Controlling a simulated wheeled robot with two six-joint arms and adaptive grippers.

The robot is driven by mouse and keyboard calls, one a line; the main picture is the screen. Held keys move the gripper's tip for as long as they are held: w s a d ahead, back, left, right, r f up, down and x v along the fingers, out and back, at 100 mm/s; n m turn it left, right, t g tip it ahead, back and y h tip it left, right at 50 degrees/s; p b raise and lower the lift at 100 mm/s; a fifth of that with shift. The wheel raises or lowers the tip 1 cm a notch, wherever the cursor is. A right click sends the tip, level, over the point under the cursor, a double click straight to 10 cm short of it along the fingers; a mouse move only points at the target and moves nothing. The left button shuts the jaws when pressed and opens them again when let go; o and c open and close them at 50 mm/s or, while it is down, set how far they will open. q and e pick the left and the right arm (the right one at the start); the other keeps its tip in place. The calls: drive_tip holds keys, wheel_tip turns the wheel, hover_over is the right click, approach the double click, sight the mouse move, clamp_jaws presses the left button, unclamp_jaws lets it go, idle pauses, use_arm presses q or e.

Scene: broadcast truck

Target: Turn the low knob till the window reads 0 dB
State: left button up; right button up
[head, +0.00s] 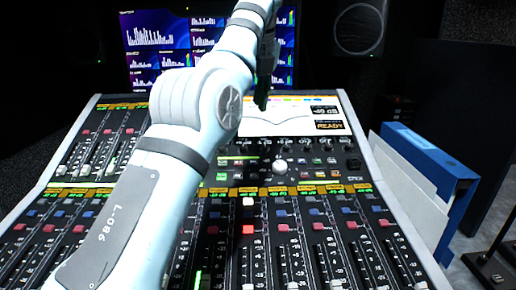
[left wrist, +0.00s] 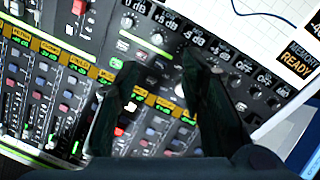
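The mixing console (head: 95,103) fills the lower head view, with rows of small knobs (head: 318,146) below its screen. One larger pale knob (head: 279,166) stands out below the row. I cannot read which small knob is the low one. The small reading window (head: 325,111) at the screen's right ends in dB; its digits are too blurred to be sure of. My left gripper (head: 262,100) hangs over the console, in front of the screen's left part. In the left wrist view its two dark fingers (left wrist: 160,80) are apart, with nothing seen held between them; small knobs (left wrist: 156,39) show beyond.
An orange READY label (head: 329,125) sits below the window. Fader rows (head: 290,255) spread across the front. Blue and white binders (head: 430,160) stand at the console's right edge. A monitor (head: 160,40) and a speaker (head: 359,28) stand behind.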

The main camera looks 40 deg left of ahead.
use_arm(q)
drive_tip(key=b, duration=0.2)
approach(243, 147)
drive_tip(key=f, duration=0.2)
drive_tip(key=x, duration=0.5)
drive_tip(key=shift+w+a+f, duration=0.1)
drive_tip(key=shift+w+a, duration=0.25)
drive_tip(key=shift+w, duration=0.1)
drive_tip(key=shift+a+f, duration=0.15)
drive_tip(key=shift+f, duration=0.35)
use_arm(e)
drive_tip(key=shift+w+a+t, duration=0.15)
drive_tip(key=shift+w+a, duration=0.1)
drive_tip(key=shift+w, duration=0.35)
drive_tip(key=shift+w+a+t, duration=0.2)
drive_tip(key=shift+w+a, duration=0.05)
drive_tip(key=shift+w, duration=0.3)
drive_tip(key=shift+w+a+t, duration=0.15)
drive_tip(key=shift+w+a, duration=0.1)
drive_tip(key=shift+w, duration=0.35)
use_arm(q)
drive_tip(key=shift+w, duration=0.1)
drive_tip(key=shift+c, duration=0.2)
clamp_jaws()
